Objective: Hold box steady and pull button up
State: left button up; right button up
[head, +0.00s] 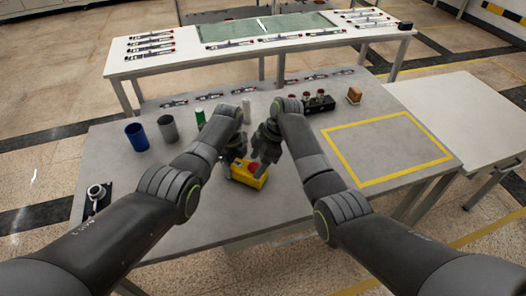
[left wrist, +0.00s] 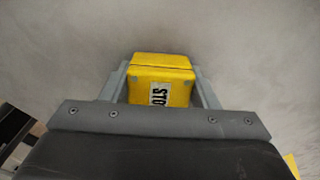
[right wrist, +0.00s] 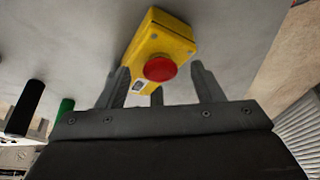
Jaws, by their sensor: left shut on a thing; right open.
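The yellow box (head: 246,180) with a red button (head: 253,168) sits on the grey table near its front middle. My left gripper (head: 233,163) is shut on the box; in the left wrist view its fingers grip both sides of the yellow box (left wrist: 161,78), with a STOP label facing the camera. My right gripper (head: 265,153) is open and close to the button. In the right wrist view its fingers (right wrist: 158,85) stand apart on either side of the red button (right wrist: 160,68), with no clear contact. The far sides of the box are partly hidden.
A blue cup (head: 136,137), a grey cup (head: 168,128) and a green cylinder (head: 200,117) stand to the left. A black holder with red-topped parts (head: 319,103) and a brown block (head: 354,94) stand at the back right. The yellow-outlined area (head: 388,147) is clear.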

jog(key=shift+a+f, duration=0.15)
jog(key=shift+f, duration=0.15)
jog(key=c, duration=1)
jog(key=shift+c, duration=0.2)
jog(key=shift+r, duration=0.25)
jog(key=o, duration=1)
